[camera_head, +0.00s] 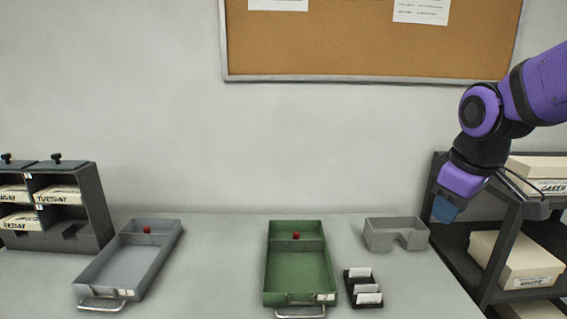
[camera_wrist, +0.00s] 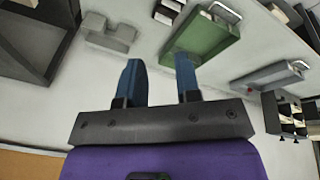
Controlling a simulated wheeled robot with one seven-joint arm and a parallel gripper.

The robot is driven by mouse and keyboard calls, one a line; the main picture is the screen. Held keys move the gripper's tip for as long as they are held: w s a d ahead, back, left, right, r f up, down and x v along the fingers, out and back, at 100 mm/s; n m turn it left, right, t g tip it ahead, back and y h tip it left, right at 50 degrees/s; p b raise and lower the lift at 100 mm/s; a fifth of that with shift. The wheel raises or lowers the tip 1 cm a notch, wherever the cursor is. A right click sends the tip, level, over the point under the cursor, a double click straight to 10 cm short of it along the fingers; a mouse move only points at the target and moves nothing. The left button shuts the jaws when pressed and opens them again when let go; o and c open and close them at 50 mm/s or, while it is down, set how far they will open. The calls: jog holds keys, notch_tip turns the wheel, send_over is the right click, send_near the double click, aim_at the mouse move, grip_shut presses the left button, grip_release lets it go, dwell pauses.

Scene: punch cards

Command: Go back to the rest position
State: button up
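My gripper (camera_head: 446,210) hangs in the air at the right, between the table and the dark shelf, with the purple arm reaching in from the upper right. In the wrist view the two blue fingers of my gripper (camera_wrist: 160,78) stand apart with nothing between them. The gripper is open and empty and touches nothing that I can see.
A green tray (camera_head: 297,256) and a grey tray (camera_head: 128,268) lie on the table (camera_head: 210,290). A notched grey box (camera_head: 394,233) and a small card holder (camera_head: 352,297) stand right of them. A pigeonhole rack (camera_head: 92,206) is left; a dark shelf (camera_head: 497,256) with boxes is right.

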jog(key=s+d+r+m+t, duration=0.1)
jog(key=s+r+m, duration=0.1)
jog(key=s, duration=0.4)
jog(key=s+r+m+t, duration=0.1)
jog(key=s+r+m, duration=0.1)
jog(key=s+m, duration=0.3)
jog(key=shift+s+d+r, duration=0.15)
jog(key=shift+s+d, duration=0.2)
jog(key=shift+s, duration=0.9)
jog(key=shift+a, duration=0.1)
